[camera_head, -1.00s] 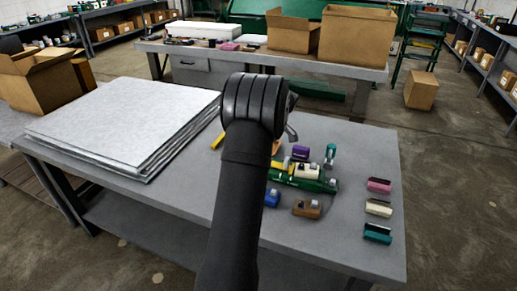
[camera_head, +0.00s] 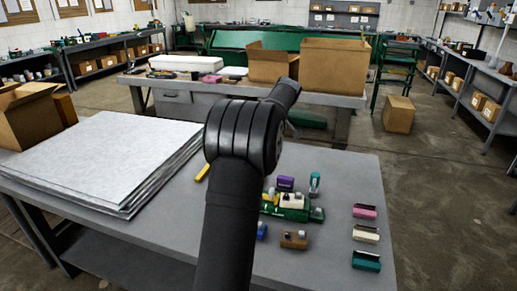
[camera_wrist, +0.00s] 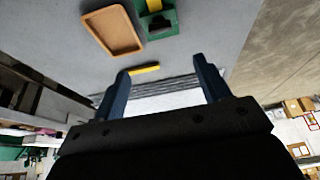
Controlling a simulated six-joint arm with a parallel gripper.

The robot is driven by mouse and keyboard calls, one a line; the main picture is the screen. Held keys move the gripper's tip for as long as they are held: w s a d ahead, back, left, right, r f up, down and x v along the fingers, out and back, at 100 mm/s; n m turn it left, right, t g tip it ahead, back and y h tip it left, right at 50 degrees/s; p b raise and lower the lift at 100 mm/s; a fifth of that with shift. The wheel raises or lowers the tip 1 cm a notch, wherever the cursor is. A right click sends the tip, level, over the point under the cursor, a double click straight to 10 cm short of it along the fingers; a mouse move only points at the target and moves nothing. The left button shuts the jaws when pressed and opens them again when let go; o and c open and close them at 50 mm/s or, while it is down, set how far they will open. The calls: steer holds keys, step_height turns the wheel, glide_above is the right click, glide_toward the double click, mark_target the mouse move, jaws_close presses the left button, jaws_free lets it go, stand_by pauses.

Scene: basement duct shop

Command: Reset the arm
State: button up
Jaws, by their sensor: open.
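My arm rises through the middle of the head view over the grey workbench (camera_head: 330,170), with its upper end bent up and to the right. My gripper does not show clearly in the head view. In the wrist view my gripper (camera_wrist: 162,66) has its two dark blue fingers wide apart with nothing held between them. Beyond the fingers, apart from them, a yellow piece (camera_wrist: 145,69) lies on the bench near the edge of the stacked sheets. A brown tray-like piece (camera_wrist: 114,30) and part of a green piece (camera_wrist: 158,22) lie farther up in that view.
A stack of pale sheets (camera_head: 100,155) covers the bench's left side. Several small coloured items cluster right of my arm, including a purple one (camera_head: 286,183). Pink (camera_head: 365,211), cream (camera_head: 366,233) and teal (camera_head: 366,261) pieces line the right side. Cardboard boxes (camera_head: 335,65) stand on the rear bench.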

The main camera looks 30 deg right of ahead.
steer(key=x, duration=1.7)
steer(key=shift+w+a+f, duration=0.1)
steer(key=shift+w+f, duration=0.05)
steer(key=shift+w, duration=0.05)
steer(key=v, duration=1.7)
steer(key=x, duration=1.7)
steer(key=m+t+h, duration=0.1)
steer(key=m, duration=0.2)
steer(key=shift+s+a, duration=0.1)
steer(key=m, duration=0.2)
steer(key=m+h, duration=0.1)
steer(key=m, duration=0.1)
steer(key=shift+a+m+t+h, duration=0.1)
steer(key=shift+m+t+h, duration=0.2)
steer(key=shift+a+m+h, duration=0.1)
steer(key=shift+m+h, duration=0.8)
steer(key=shift+m, duration=1.4)
steer(key=shift+a+m+g+h, duration=0.1)
steer(key=shift+m+g+h, duration=0.45)
steer(key=shift+m, duration=1.25)
